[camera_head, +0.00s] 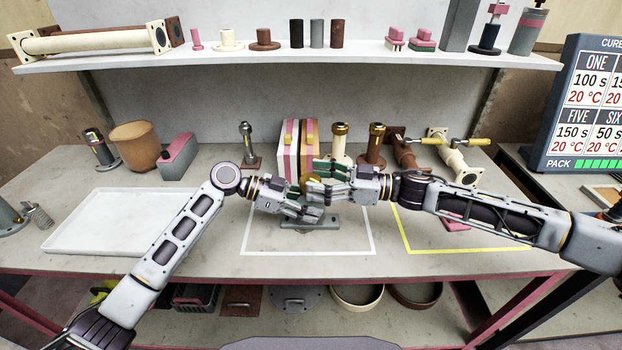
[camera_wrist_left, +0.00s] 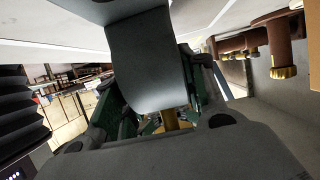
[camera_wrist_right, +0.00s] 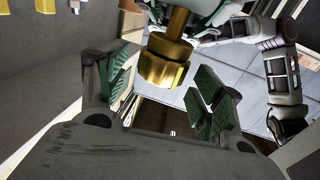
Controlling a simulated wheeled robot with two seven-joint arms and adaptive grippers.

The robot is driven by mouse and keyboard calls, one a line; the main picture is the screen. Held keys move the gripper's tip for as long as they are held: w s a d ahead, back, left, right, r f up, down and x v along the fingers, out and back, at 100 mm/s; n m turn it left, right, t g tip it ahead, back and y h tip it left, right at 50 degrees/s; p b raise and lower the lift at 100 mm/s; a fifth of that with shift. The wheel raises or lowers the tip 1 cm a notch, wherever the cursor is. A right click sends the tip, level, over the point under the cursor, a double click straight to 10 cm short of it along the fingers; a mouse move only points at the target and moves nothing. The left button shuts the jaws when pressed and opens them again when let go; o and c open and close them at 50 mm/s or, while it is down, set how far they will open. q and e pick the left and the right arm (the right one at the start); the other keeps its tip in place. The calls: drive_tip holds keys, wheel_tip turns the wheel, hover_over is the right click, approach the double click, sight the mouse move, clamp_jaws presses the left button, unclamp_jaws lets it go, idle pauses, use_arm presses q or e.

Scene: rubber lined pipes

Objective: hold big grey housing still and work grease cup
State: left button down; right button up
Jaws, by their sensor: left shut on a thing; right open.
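The big grey housing stands inside the white outline in the head view; its grey base (camera_head: 310,224) shows below the grippers, which hide most of its body. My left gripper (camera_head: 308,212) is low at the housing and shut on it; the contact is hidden. The brass grease cup (camera_wrist_right: 165,62) shows large in the right wrist view, and a small brass part of it shows between the grippers in the head view (camera_head: 308,184). My right gripper (camera_head: 322,182) is open at the cup, with green pads on both sides of it.
A white tray (camera_head: 110,222) lies at left. A yellow outline (camera_head: 465,250) with a pink part (camera_head: 455,222) is at right. Behind the grippers stand a striped box (camera_head: 290,150) and brass-topped posts (camera_head: 376,145). The strip in front of the white outline is clear.

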drive_tip(key=shift+w+a, duration=0.2)
drive_tip(key=shift+a, duration=0.75)
drive_tip(key=c, duration=1)
